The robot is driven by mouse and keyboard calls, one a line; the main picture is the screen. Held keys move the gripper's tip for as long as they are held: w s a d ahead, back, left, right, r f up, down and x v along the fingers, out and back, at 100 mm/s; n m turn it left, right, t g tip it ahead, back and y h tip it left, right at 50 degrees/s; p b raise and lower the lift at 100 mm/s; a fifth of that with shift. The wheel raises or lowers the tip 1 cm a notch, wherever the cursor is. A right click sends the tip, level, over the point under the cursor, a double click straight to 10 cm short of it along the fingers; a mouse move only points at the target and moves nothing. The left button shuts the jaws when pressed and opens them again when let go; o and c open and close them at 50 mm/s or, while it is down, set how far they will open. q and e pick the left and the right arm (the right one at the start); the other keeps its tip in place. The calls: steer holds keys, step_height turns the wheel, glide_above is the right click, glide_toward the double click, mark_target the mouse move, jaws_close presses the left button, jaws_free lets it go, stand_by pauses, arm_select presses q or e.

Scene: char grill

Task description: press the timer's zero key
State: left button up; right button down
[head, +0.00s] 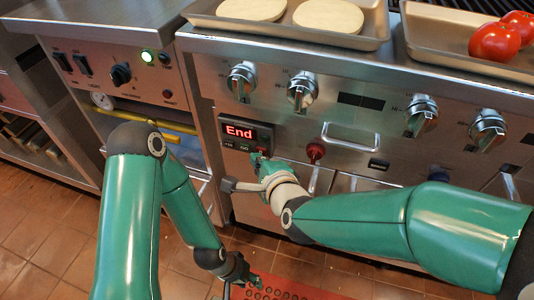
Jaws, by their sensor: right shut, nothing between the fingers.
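The timer (239,131) is set in the steel front of the grill, and its red display reads "End". A row of small keys (243,148) sits under the display; their labels are too small to read surely. My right gripper (259,160) is shut and empty. Its fingertips are at the right end of the key row, close to a reddish key; I cannot tell whether they touch it. My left gripper (240,271) hangs low near the floor, well below the timer, and its jaws are too small and dark to judge.
Control knobs (303,91) and a red knob (315,152) stick out of the front, with a bar handle (350,137) between. A tray (290,33) with pale round patties and a tray (425,37) with tomatoes (495,42) stand on top. A red mat (280,289) lies below.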

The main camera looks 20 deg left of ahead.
steer(key=shift+w, duration=0.4)
stand_by(0.7)
steer(key=shift+s+b, duration=0.1)
steer(key=shift+b, duration=0.2)
steer(key=shift+s, duration=0.7)
steer(key=shift+s+a+b, duration=0.1)
steer(key=shift+s+b, duration=0.45)
steer(key=shift+s, duration=2)
